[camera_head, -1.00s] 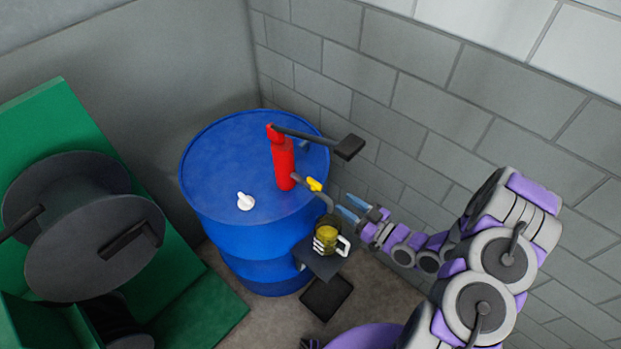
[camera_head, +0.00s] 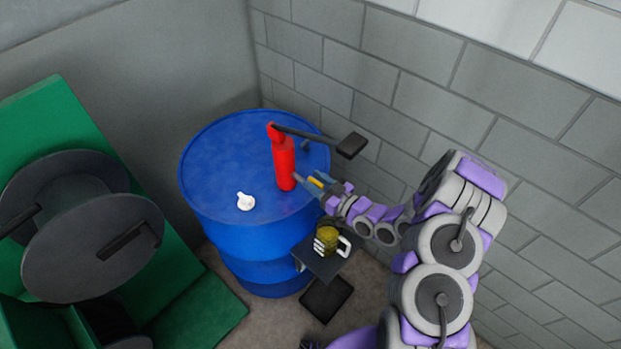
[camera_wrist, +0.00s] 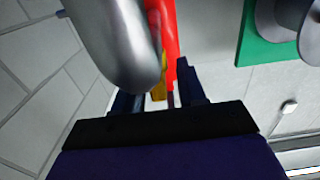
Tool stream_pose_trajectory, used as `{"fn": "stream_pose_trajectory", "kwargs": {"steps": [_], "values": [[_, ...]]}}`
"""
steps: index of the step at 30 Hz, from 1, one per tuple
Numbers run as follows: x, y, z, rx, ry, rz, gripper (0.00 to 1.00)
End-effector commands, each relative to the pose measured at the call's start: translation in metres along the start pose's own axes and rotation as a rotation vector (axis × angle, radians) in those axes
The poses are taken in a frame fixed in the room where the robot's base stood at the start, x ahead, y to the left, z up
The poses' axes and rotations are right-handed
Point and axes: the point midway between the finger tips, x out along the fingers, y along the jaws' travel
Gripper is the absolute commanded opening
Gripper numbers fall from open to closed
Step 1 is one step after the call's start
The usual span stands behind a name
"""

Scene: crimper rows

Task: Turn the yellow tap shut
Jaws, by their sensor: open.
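The yellow tap handle (camera_head: 315,182) sits on a grey spout beside the red pump (camera_head: 284,165) on top of the blue drum (camera_head: 235,235). My gripper (camera_head: 318,180) is open, with its blue fingers at the yellow tap. In the wrist view the yellow tap (camera_wrist: 159,82) shows between the two dark fingers (camera_wrist: 160,100), and the grey spout (camera_wrist: 115,40) covers part of the left finger. I cannot tell whether the fingers touch the tap. A mug with yellow-brown contents (camera_head: 327,240) stands on a small dark shelf (camera_head: 322,264) below the spout.
The pump's black lever (camera_head: 350,145) sticks out to the right above my gripper. A white cap (camera_head: 245,201) sits on the drum top. A green stand with a dark reel (camera_head: 95,245) is at the left. A grey block wall (camera_head: 440,90) runs behind.

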Motion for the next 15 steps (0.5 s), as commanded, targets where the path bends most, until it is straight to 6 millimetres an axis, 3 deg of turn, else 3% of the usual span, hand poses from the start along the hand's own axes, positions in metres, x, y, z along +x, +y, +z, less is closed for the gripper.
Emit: {"fn": "stream_pose_trajectory", "kwargs": {"steps": [6,15], "values": [[0.018,0.000,0.001,0.000,-0.001,0.000,0.40],[0.023,0.000,0.000,0.000,-0.002,0.000,0.40]]}}
